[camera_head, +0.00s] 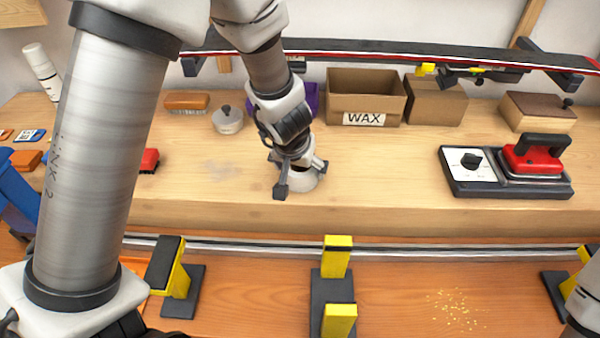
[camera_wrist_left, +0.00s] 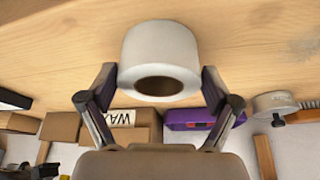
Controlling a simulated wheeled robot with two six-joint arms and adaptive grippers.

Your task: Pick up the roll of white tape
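The roll of white tape (camera_head: 304,184) sits on the raised wooden shelf of the bench, in the middle of the head view. In the left wrist view the roll (camera_wrist_left: 158,58) is between the fingers, with its dark core hole showing. My left gripper (camera_head: 301,178) reaches down over the roll from above. Its fingers are spread, one on each side of the roll (camera_wrist_left: 158,80). They are very close to its sides; I see no firm grip on it. The gripper hides part of the roll in the head view. My right gripper is not in view.
Behind the roll are a purple box (camera_wrist_left: 190,118), a WAX carton (camera_head: 365,95) and a round lidded tin (camera_head: 228,120). A red-handled iron (camera_head: 530,160) stands at the right. Yellow clamps (camera_head: 338,258) and a metal rail run along the front. The shelf right of the roll is clear.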

